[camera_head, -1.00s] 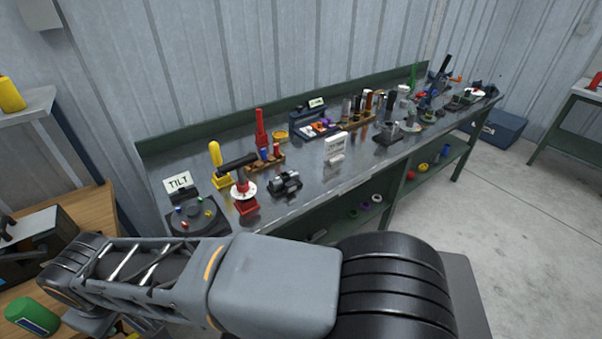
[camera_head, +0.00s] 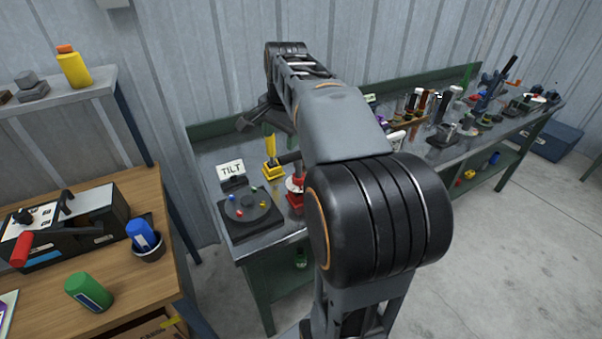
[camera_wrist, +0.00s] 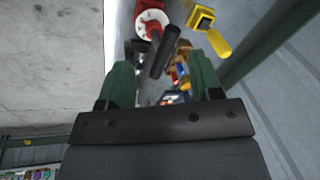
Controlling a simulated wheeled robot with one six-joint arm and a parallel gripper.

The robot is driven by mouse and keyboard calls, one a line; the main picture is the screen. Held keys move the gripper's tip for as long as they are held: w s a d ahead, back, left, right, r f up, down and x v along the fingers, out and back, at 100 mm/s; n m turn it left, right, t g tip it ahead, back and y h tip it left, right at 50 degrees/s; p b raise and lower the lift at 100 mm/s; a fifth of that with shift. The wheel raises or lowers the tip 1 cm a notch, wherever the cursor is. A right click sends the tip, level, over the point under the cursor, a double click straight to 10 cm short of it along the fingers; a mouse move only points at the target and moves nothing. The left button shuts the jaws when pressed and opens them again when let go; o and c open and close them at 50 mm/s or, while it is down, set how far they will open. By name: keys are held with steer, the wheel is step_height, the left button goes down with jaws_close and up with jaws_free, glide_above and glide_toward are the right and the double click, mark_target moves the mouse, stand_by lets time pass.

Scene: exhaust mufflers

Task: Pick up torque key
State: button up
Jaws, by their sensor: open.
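None of the tools is clearly marked as the torque key, so I cannot tell which one it is. A black-handled tool with a white dial and red base (camera_head: 295,192) stands on the bench, partly hidden by my arm. Its black handle (camera_wrist: 165,52) shows in the wrist view between my fingers' lines, beyond the tips. A yellow tool in a yellow base (camera_head: 271,160) stands beside it; its handle (camera_wrist: 219,43) is at upper right in the wrist view. My gripper (camera_wrist: 161,78) is open and empty, above the bench's left end in the head view (camera_head: 265,117).
A TILT sign (camera_head: 231,170) and a round tray with coloured pegs (camera_head: 249,208) are at the bench's left end. More tools crowd the bench's right side. A wooden table (camera_head: 190,270) with a black box (camera_head: 85,220) stands at left. The corrugated wall is close behind.

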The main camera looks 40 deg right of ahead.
steer(key=w+d+m, duration=0.2)
steer(key=d+m, duration=0.3)
steer(key=d, duration=0.3)
steer(key=b, duration=0.2)
glide_above(299, 176)
steer(key=s+x, duration=0.1)
steer(key=x, duration=0.4)
steer(key=shift+m, duration=0.3)
steer(key=shift+s+d+x, duration=0.1)
steer(key=shift+s+x, duration=0.1)
steer(key=shift+x, duration=0.95)
steer(key=shift+s+d+x, duration=0.15)
steer(key=shift+x, duration=1)
steer(key=shift+s+d+x, duration=0.1)
steer(key=shift+s+x, duration=0.1)
steer(key=shift+x, duration=0.95)
steer(key=shift+f, duration=0.35)
steer(key=shift+c, duration=0.4)
steer(key=c, duration=0.9)
